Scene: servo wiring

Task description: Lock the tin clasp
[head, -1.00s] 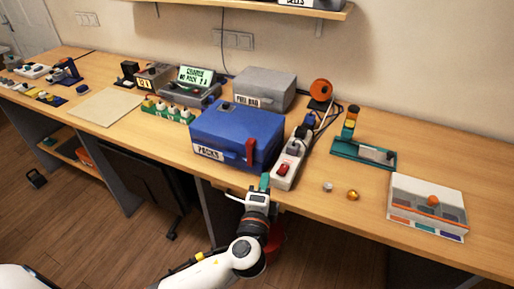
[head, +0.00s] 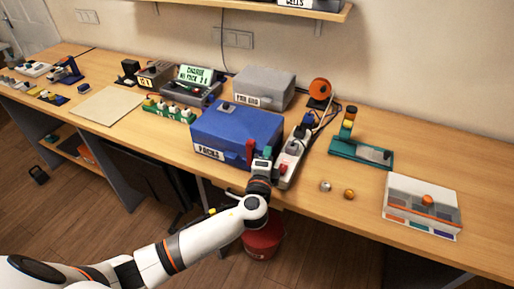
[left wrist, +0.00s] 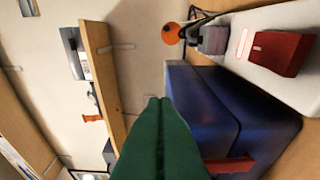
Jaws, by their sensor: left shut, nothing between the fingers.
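The blue tin (head: 228,130), labelled PACKS, sits near the desk's front edge with its lid down. Its red clasp (head: 250,152) stands upright at the front face near the right corner; I cannot tell whether it is latched. My left gripper (head: 267,151) is shut and empty, just right of the clasp in the head view, beside the tin's front right corner. In the left wrist view the green fingers (left wrist: 158,103) are together, with the blue tin (left wrist: 200,100) beyond and the clasp (left wrist: 230,165) at lower right. Contact with the clasp is not visible. My right gripper is out of view.
A white power strip (head: 284,171) with a red switch lies close right of the tin. A grey tin (head: 264,86) stands behind. Two small balls (head: 326,186) and a compartment box (head: 423,218) are farther right. A red bin (head: 262,242) stands below the desk.

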